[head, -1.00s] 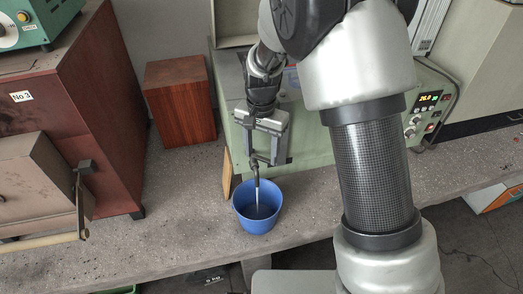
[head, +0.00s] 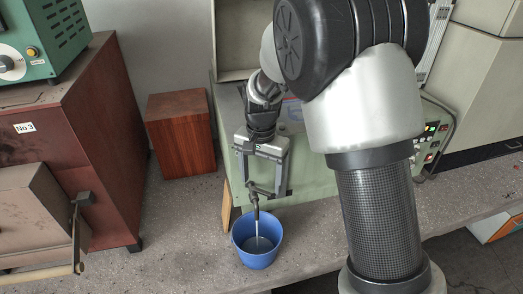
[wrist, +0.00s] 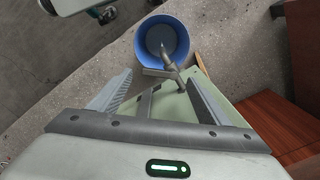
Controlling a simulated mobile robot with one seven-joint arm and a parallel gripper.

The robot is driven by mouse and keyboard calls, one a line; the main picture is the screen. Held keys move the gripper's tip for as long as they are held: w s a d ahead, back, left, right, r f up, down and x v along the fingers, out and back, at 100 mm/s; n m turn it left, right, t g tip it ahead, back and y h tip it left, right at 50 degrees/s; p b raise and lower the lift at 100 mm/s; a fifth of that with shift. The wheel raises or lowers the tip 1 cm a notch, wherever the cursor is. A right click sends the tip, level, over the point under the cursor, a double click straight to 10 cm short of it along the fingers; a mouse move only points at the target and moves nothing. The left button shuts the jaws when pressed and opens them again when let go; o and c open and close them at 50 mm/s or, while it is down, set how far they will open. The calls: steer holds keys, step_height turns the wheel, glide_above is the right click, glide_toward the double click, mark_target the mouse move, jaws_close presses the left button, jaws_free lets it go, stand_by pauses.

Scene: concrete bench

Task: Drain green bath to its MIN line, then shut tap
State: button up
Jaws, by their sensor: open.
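The pale green bath (head: 308,170) stands on the bench, partly hidden behind my arm. Its metal tap (head: 254,203) sticks out at the front, and a thin stream falls from it into a blue bucket (head: 268,262). The wrist view also shows the tap (wrist: 172,68) above the bucket (wrist: 143,42), with liquid inside. My gripper (head: 266,188) is open at the tap. In the wrist view its fingers (wrist: 158,90) stand on either side of the tap's lever, apart from it. No MIN line or level in the bath can be made out.
A reddish-brown wooden block (head: 181,135) stands left of the bath. A dark red cabinet (head: 95,130) and a beige box with a handle (head: 35,215) stand further left. Bare concrete bench (head: 175,235) lies between them and the bucket, which is near the front edge.

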mark_target(262, 191)
step_height(262, 191, up, 15)
steer(key=shift+r, duration=0.1)
stand_by(0.3)
steer(key=s+d+r+n+t, duration=0.25)
steer(key=s+d+r, duration=0.45)
steer(key=s+d, duration=0.35)
steer(key=s+d+f+n+t, duration=0.2)
steer(key=s+d, duration=0.3)
steer(key=s, duration=0.6)
steer(key=shift+f+t, duration=0.35)
steer(key=shift+t, duration=0.2)
steer(key=shift+s, duration=0.1)
stand_by(4.1)
